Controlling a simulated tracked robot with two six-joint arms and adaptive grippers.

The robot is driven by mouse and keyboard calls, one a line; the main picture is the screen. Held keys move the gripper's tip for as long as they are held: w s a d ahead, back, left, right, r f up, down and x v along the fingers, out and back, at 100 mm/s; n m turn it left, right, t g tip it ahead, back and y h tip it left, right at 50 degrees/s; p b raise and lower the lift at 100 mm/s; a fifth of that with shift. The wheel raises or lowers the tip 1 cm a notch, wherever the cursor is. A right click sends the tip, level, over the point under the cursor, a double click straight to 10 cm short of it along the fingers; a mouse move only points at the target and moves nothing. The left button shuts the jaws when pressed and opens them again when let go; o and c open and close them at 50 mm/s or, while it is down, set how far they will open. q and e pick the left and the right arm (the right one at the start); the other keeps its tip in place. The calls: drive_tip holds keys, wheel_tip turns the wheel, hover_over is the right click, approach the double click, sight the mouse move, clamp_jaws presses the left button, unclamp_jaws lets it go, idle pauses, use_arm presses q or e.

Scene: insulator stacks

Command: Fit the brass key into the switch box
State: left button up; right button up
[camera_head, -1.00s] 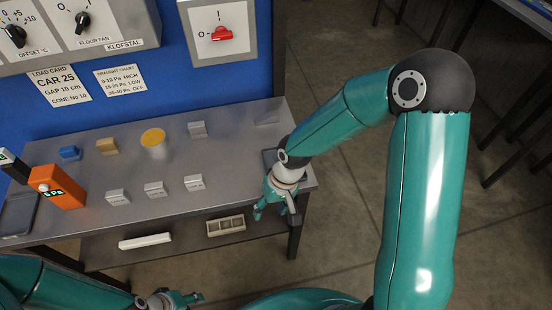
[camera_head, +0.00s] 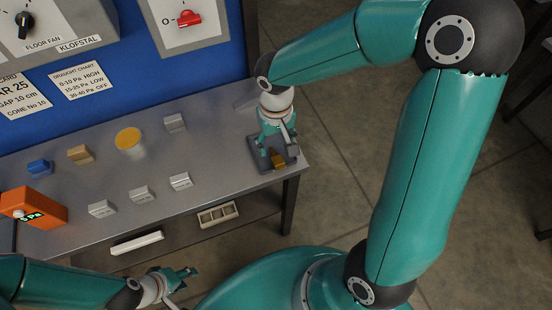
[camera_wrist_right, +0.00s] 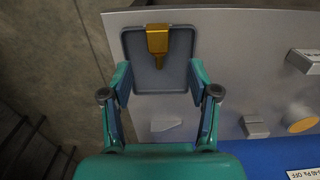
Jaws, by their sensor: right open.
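The brass key (camera_head: 278,158) lies on a small dark grey tray (camera_head: 257,163) at the right end of the bench. The right wrist view shows the key (camera_wrist_right: 157,39) at the far edge of the tray (camera_wrist_right: 180,75), its narrow end toward me. My right gripper (camera_head: 276,150) is over the tray; its fingers (camera_wrist_right: 160,78) are apart with nothing between them, and the key is beyond the tips. The white box with the red rotary switch (camera_head: 188,18), apparently the switch box, is on the blue panel. My left gripper (camera_head: 180,286) is open and empty in front of the bench.
On the bench (camera_head: 215,150) stand several small grey label blocks (camera_head: 180,181), a yellow-topped cylinder (camera_head: 129,141), a tan block (camera_head: 80,153), a blue block (camera_head: 40,166) and an orange meter (camera_head: 32,207). A lower shelf holds a white bar (camera_head: 137,243) and a compartment tray (camera_head: 218,214).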

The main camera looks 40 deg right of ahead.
sight(277, 159)
drive_tip(key=shift+s+d+f, duration=0.1)
drive_tip(key=shift+f, duration=3.35)
clamp_jaws()
drive_tip(key=shift+r+p, duration=0.2)
drive_tip(key=shift+p, duration=0.1)
